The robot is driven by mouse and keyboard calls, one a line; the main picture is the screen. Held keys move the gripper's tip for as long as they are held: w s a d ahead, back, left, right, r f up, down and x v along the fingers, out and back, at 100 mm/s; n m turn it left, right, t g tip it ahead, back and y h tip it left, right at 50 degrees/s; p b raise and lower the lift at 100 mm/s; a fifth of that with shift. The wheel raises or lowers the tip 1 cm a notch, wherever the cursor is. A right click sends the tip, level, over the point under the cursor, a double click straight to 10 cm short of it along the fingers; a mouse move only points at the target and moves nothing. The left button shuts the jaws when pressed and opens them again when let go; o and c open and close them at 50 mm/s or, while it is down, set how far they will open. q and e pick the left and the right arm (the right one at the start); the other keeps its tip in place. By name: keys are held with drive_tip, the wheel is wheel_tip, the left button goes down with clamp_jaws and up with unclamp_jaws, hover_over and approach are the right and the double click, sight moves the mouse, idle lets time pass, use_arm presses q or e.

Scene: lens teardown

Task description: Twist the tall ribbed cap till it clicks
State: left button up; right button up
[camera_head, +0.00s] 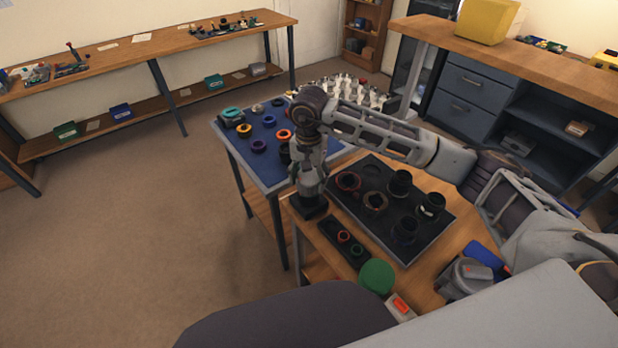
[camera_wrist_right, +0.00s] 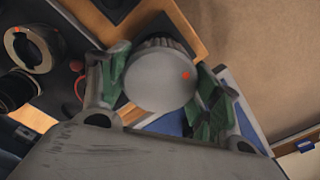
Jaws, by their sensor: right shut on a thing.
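The tall ribbed cap (camera_wrist_right: 158,75) shows in the right wrist view as a grey cylinder with a ribbed side, a smooth round top and a red dot near the top's right edge. My right gripper (camera_wrist_right: 161,88) has its green-padded fingers on either side of the cap and is shut on it. In the head view my right gripper (camera_head: 311,182) points down over a dark square base (camera_head: 311,208) at the left corner of the wooden table; the cap is hidden there by the gripper. My left gripper is not in view.
A black tray (camera_head: 440,232) with several dark rings and lens barrels lies right of the gripper. A small dark tray (camera_head: 327,226) with coloured rings and a green disc (camera_head: 376,276) are nearer. A blue-topped table (camera_head: 240,150) with rings stands behind. The floor at left is clear.

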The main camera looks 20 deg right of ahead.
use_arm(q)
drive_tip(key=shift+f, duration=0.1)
use_arm(e)
drive_tip(key=shift+m, duration=0.5)
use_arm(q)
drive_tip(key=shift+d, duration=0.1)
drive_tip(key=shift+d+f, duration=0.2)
use_arm(e)
drive_tip(key=shift+m, duration=1.3)
use_arm(q)
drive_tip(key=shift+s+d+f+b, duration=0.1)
drive_tip(key=shift+b, duration=0.25)
use_arm(e)
drive_tip(key=shift+m, duration=0.6)
drive_tip(key=o, duration=0.9)
